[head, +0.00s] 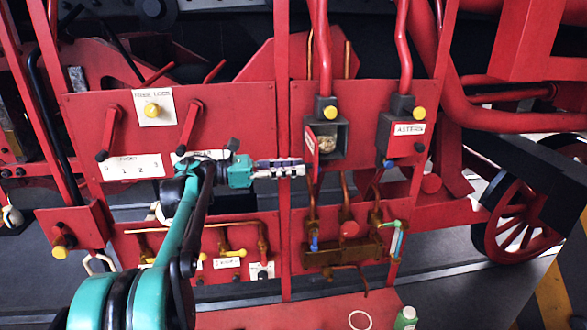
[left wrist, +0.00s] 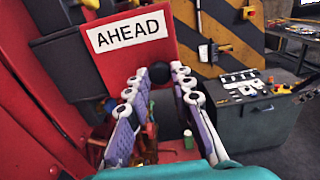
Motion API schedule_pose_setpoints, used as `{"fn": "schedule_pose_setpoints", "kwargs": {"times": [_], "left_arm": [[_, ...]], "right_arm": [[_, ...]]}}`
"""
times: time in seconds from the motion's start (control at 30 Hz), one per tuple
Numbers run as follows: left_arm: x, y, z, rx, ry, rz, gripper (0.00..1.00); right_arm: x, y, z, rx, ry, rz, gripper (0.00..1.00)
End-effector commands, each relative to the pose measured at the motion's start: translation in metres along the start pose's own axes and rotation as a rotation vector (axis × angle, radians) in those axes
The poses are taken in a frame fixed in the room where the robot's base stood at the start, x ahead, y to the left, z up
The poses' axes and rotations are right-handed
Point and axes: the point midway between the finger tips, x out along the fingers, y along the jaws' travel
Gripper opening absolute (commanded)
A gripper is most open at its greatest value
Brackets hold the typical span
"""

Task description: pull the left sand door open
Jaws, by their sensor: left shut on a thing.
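The left sand door (head: 311,143) stands swung out from its dark box (head: 328,112), seen nearly edge-on in the head view. Pale sand-like stuff shows inside the box. In the left wrist view the red door (left wrist: 140,62) carries an AHEAD label (left wrist: 129,32) and a black knob (left wrist: 159,73) at its lower edge. My left gripper (head: 301,168) comes in from the left at the door's lower edge. Its fingers (left wrist: 158,100) sit on both sides of the knob and are shut on it. My right gripper is not in view.
The right sand box's ASTERN door (head: 408,131) is closed. Brown pipes and valves (head: 345,250) lie below the boxes. A red upright post (head: 283,60) stands left of the left box. A grey cabinet (left wrist: 245,115) stands to the right in the wrist view.

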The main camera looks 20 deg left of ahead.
Motion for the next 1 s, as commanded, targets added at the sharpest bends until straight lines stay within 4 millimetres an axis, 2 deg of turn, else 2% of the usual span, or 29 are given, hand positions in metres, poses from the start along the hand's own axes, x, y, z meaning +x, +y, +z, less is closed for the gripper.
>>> {"fn": "schedule_pose_setpoints", "kwargs": {"times": [0.33,0.37,0.4,0.43,0.77,0.87,1.0], "left_arm": [[0.000,0.001,0.003,0.000,-0.006,0.001,0.00],[0.000,0.001,0.003,0.000,-0.006,0.001,0.30],[0.000,0.001,0.002,0.000,-0.005,0.001,0.41],[0.000,0.001,0.002,0.000,-0.005,0.001,0.45],[-0.003,0.001,0.001,0.000,-0.002,0.000,0.45],[-0.013,0.001,0.001,0.000,-0.002,0.002,0.45],[-0.041,0.002,0.001,0.000,-0.002,0.005,0.45]], "right_arm": [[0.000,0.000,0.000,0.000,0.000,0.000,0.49],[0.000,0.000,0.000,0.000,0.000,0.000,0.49],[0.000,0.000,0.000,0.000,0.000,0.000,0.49],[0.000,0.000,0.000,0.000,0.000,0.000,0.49],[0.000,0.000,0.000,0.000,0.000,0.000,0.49],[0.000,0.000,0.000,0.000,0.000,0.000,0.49],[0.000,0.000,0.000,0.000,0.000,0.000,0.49]]}}
